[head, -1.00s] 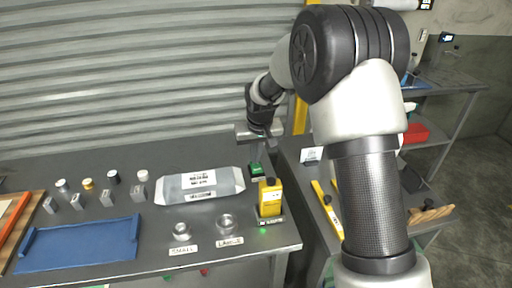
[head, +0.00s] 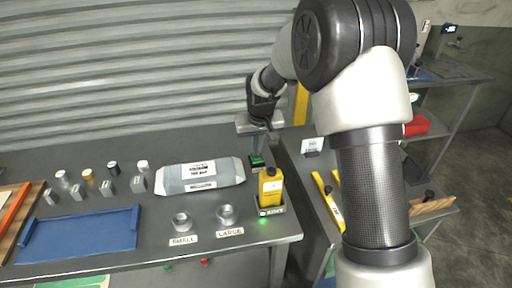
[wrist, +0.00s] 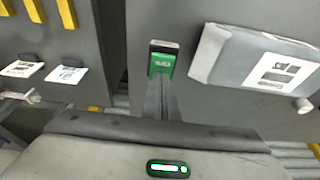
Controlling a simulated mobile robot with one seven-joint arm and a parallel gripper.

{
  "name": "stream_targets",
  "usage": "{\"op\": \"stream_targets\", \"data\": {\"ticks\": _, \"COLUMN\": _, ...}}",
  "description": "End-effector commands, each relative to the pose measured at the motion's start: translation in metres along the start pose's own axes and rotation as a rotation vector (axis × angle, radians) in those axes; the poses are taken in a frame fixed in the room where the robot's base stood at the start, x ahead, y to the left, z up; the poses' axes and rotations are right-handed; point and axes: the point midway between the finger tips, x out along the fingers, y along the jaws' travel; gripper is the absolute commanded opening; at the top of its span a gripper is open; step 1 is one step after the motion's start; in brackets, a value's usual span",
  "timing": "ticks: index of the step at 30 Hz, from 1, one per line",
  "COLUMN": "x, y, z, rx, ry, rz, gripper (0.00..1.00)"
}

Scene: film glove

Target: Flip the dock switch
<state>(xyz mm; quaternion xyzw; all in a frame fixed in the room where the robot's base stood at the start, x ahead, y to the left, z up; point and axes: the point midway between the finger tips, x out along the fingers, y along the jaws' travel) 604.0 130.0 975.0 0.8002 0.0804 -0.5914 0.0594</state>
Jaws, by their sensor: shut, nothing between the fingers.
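A small green block with a dark and pale top (head: 257,160) sits on the bench near its right edge; I cannot tell for sure whether it is the dock switch. It also shows in the wrist view (wrist: 162,62), with a pale label I cannot read clearly. My gripper (head: 271,136) is above and behind the block in the head view. In the wrist view its fingers (wrist: 160,92) are together, empty, and point toward the block. A yellow device (head: 270,185) stands upright in a dark dock (head: 270,211) with a lit green light, nearer the bench's front right corner.
A grey labelled pouch (head: 200,177) lies left of the green block. Two metal rings (head: 181,220) stand by small and large labels. Several little jars, weights and a blue tray (head: 80,232) are further left. A second bench with yellow bars (head: 327,200) is at right.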

Motion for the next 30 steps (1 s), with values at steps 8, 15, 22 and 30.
{"op": "stream_targets", "data": {"ticks": 8, "x": 0.000, "y": 0.000, "z": 0.014, "rx": 0.000, "ry": -0.017, "rz": 0.000, "gripper": 0.00}}
{"op": "stream_targets", "data": {"ticks": 15, "x": -0.002, "y": 0.000, "z": 0.012, "rx": 0.000, "ry": -0.015, "rz": 0.000, "gripper": 0.00}}
{"op": "stream_targets", "data": {"ticks": 22, "x": -0.037, "y": 0.002, "z": 0.002, "rx": 0.001, "ry": -0.011, "rz": 0.000, "gripper": 0.00}}
{"op": "stream_targets", "data": {"ticks": 30, "x": -0.093, "y": 0.002, "z": 0.009, "rx": 0.001, "ry": -0.006, "rz": 0.000, "gripper": 0.00}}
